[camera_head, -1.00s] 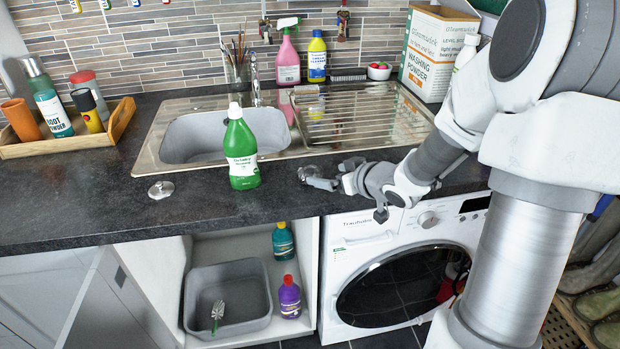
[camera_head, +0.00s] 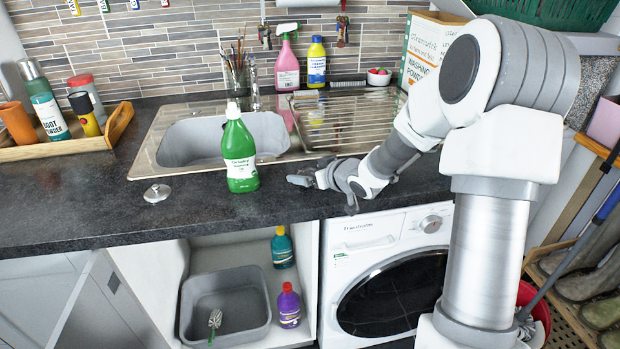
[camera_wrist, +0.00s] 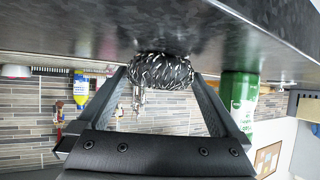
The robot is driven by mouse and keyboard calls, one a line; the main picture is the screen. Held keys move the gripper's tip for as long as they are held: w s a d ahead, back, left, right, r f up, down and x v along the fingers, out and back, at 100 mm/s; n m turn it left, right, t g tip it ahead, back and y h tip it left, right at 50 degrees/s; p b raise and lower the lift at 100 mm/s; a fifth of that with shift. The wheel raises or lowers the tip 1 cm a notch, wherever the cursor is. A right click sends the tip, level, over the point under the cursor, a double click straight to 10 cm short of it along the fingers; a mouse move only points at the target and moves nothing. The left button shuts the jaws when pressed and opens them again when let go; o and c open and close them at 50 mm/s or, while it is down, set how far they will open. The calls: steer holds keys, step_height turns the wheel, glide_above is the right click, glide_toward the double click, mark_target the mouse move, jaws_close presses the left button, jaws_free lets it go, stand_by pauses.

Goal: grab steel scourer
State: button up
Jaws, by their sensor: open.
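The steel scourer (camera_wrist: 162,70) is a dark, wiry ball with bright strands. It rests on the dark worktop, which shows at the top of the inverted wrist view. My gripper (camera_wrist: 160,76) is open, with one finger to each side of the scourer. The scourer is at the fingertips, and I see no clear grip on it. In the head view my gripper (camera_head: 300,181) is low over the worktop, right of the green bottle.
The green bottle (camera_head: 239,155) stands close on the gripper's left; it also shows in the wrist view (camera_wrist: 238,98). A metal sink plug (camera_head: 157,193) lies further left. The sink with its drainer (camera_head: 345,118) is behind. The worktop's front edge is close in front.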

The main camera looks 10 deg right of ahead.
steer(key=c, duration=1.1)
steer(key=shift+o, duration=0.2)
steer(key=shift+r, duration=0.1)
